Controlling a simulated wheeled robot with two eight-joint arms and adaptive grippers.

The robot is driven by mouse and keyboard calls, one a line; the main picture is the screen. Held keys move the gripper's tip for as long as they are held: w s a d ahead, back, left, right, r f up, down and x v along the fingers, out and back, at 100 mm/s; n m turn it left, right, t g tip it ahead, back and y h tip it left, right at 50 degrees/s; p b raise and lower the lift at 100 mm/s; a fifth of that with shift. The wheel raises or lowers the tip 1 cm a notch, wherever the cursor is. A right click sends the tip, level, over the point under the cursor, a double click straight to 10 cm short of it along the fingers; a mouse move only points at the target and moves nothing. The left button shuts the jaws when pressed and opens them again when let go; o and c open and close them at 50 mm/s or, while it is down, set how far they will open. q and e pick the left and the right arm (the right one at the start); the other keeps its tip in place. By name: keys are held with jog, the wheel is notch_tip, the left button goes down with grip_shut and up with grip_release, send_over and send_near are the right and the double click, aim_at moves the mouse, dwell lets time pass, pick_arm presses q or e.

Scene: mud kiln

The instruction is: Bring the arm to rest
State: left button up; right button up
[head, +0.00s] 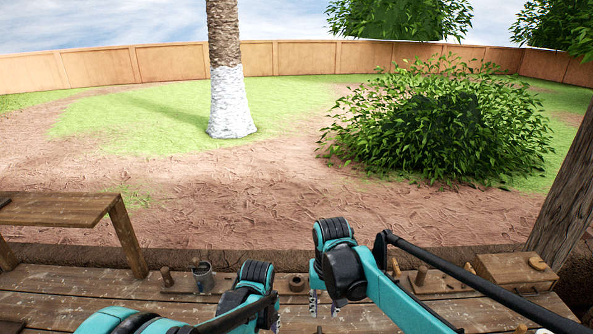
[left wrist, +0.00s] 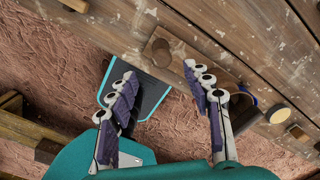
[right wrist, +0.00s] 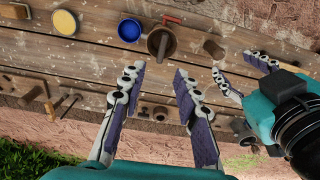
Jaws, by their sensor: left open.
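My right gripper (head: 325,304) points down over the wooden bench in the head view. In the right wrist view its fingers (right wrist: 159,74) stand apart with nothing between them. My left gripper (left wrist: 163,80) is open and empty in the left wrist view, with the bench's front boards and bare ground beneath. In the head view the left arm (head: 250,290) comes in low from the left, its fingertips mostly hidden. The left gripper's fingers also show at the right of the right wrist view (right wrist: 243,76), close beside the right arm.
A post rises at right.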

pick_arm(q)
jog(key=s+a+r+n+t+b, duration=0.3)
jog(key=s+n, duration=0.4)
jog(key=n, duration=0.6)
jog(key=s+a+r+n+t+b, duration=0.3)
jog(key=s+a+n, duration=0.4)
jog(key=n, duration=0.7)
jog(key=shift+s+r+t+b, duration=0.15)
jog(key=shift+s+t+b, duration=0.35)
jog(key=shift+s+b, duration=0.35)
pick_arm(e)
jog(key=s+d+f+t, duration=0.3)
jog(key=s+d, duration=0.2)
jog(key=s, duration=0.2)
jog(key=s+d+f+t, duration=0.3)
jog(key=s+d+t, duration=0.1)
jog(key=s, duration=0.4)
jog(key=shift+s+d, duration=0.2)
jog(key=shift+d, duration=0.25)
